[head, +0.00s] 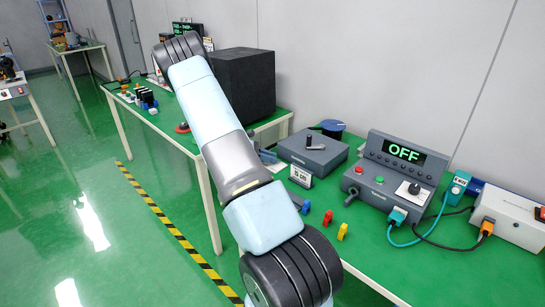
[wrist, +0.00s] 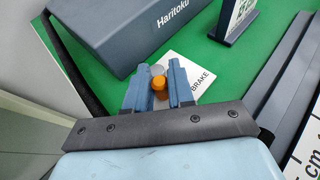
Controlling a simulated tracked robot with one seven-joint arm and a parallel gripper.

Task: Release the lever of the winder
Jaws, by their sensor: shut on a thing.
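In the wrist view, the winder's lever shows an orange knob (wrist: 159,83) with a grey round part just beyond it. My gripper (wrist: 158,72) has its two blue fingers on either side of the knob, closed on it. A white label reading BRAKE (wrist: 198,75) lies on the green tabletop to the right of the fingers. A dark grey box marked Haritoku (wrist: 140,38) stands just beyond the lever. In the head view, a grey box with a black upright knob (head: 316,152) stands on the table, and my arm hides most of the gripper and the lever.
A small sign (head: 300,176) stands in front of the grey box. To the right are a control box with an OFF display (head: 403,152), cables and a white unit (head: 508,218). A large black box (head: 243,83) stands behind my arm. Coloured pegs (head: 342,232) lie near the front edge.

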